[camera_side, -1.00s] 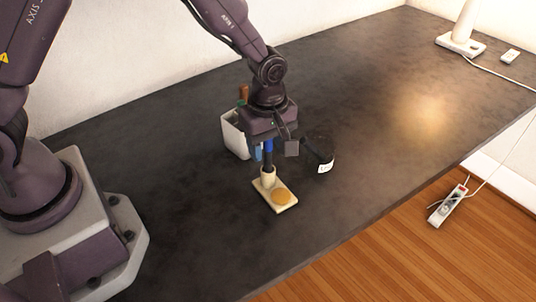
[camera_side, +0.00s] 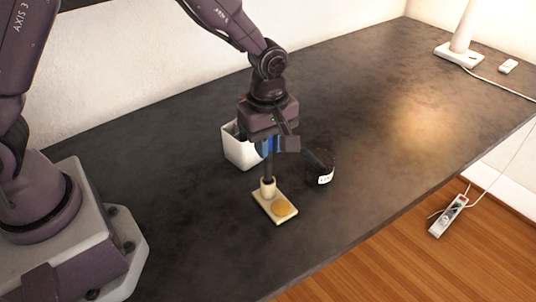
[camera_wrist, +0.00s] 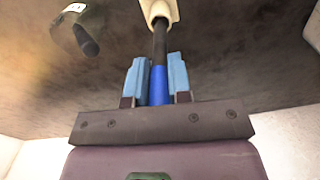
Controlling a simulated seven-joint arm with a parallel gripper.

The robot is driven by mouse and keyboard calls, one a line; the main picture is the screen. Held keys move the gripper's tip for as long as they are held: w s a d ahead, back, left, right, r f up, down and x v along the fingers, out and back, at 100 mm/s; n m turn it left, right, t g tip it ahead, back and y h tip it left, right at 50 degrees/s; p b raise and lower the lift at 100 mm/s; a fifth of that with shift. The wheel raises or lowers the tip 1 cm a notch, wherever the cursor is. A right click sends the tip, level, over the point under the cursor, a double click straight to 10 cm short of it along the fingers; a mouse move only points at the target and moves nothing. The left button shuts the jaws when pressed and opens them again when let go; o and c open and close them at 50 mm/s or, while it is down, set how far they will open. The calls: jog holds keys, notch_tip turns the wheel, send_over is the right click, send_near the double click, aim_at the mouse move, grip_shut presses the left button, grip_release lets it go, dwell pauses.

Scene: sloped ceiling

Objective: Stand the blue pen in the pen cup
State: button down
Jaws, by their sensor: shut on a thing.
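The blue pen (camera_wrist: 158,84) is upright between the fingers of my gripper (camera_wrist: 156,82), which is shut on its blue part. Its dark lower length runs down to the socket of a cream stand (camera_side: 264,206); the stand also shows in the wrist view (camera_wrist: 168,8). I cannot tell whether the tip is still inside the socket. A white open-topped container (camera_side: 238,152) stands behind and left of my gripper, partly hidden. A dark cup-like thing with a white label (camera_side: 325,178) sits to the right. I cannot tell which of these two is the pen cup.
The cream stand has a round tan disc (camera_side: 281,208) on its base. The dark tabletop (camera_side: 370,130) is clear to the right. A white lamp (camera_side: 458,48) stands at the far right corner. A power strip (camera_side: 448,215) lies beyond the front edge.

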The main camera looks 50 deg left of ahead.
notch_tip(320, 180, up, 7)
jog(key=shift+f, duration=0.15)
dwell(0.5)
jog(key=shift+r, duration=0.45)
notch_tip(320, 180, up, 8)
jog(key=w+a+n, duration=0.1)
jog(key=w+a, duration=0.1)
jog(key=a, duration=1.4)
jog(key=shift+s+d+f, duration=0.1)
jog(key=shift+f, duration=2.7)
notch_tip(320, 180, down, 12)
jog(key=shift+r, duration=0.25)
